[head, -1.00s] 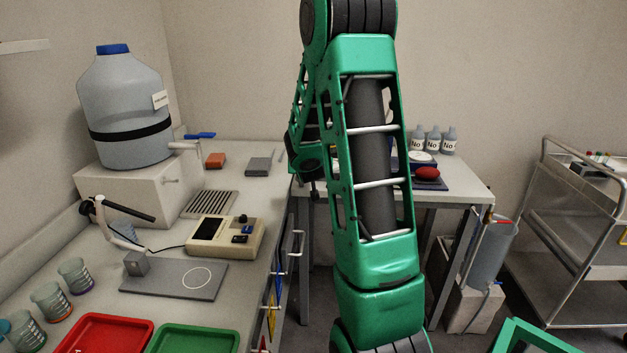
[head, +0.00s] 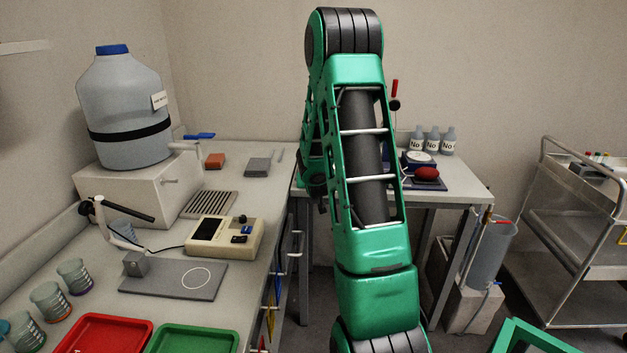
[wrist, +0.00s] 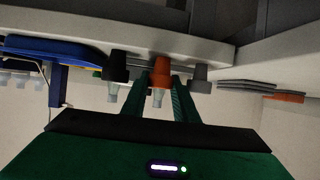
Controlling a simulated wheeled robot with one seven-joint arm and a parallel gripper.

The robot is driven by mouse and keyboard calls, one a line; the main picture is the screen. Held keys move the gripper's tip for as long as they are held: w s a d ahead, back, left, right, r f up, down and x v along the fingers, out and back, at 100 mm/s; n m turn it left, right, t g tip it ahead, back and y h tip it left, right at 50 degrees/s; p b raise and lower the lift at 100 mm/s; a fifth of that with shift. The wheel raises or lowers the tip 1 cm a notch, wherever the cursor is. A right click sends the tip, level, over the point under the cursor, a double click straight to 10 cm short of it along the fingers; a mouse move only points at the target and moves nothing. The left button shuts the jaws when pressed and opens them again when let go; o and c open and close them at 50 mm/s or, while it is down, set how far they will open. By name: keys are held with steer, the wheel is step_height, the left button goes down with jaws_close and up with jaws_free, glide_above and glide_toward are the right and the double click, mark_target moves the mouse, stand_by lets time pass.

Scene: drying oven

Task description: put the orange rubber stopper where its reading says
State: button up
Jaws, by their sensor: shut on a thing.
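In the wrist view, the orange rubber stopper (wrist: 159,70) sits between the two green fingers of my gripper (wrist: 161,84), which is shut on it. A black stopper (wrist: 116,67) is just left of it and a grey stopper (wrist: 200,78) just right. The wrist picture looks upside down, with a pale bench surface (wrist: 215,49) at the top. In the head view my gripper and the stoppers are hidden behind my green arm. A beige meter (head: 225,236) with a dark display stands on the left bench; I cannot read a value. It is wired to a grey plate (head: 175,279) with a white circle.
A red tray (head: 103,335) and a green tray (head: 193,338) lie at the front of the left bench, beside several beakers (head: 75,275). A big carboy (head: 125,110) stands behind. Bottles (head: 432,140) stand on the back table (head: 465,180). A metal trolley (head: 590,190) is at right.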

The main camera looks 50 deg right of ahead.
steer(key=o, duration=0.8)
steer(key=shift+o, duration=0.2)
steer(key=s+a+r+n+g+y, duration=0.1)
steer(key=s+a+r+g+y, duration=0.1)
steer(key=s+a, duration=0.8)
steer(key=s+a+r+g+y, duration=0.3)
steer(key=s+a, duration=0.7)
steer(key=s, duration=0.4)
steer(key=s+a+r+n+g+y, duration=0.1)
steer(key=s+a+r+g+y, duration=0.2)
steer(key=s+a, duration=0.8)
steer(key=shift+s+r+n+g+y, duration=0.15)
steer(key=shift+s+n+g+y, duration=0.15)
steer(key=shift+s+g+y, duration=0.4)
steer(key=shift+s, duration=0.15)
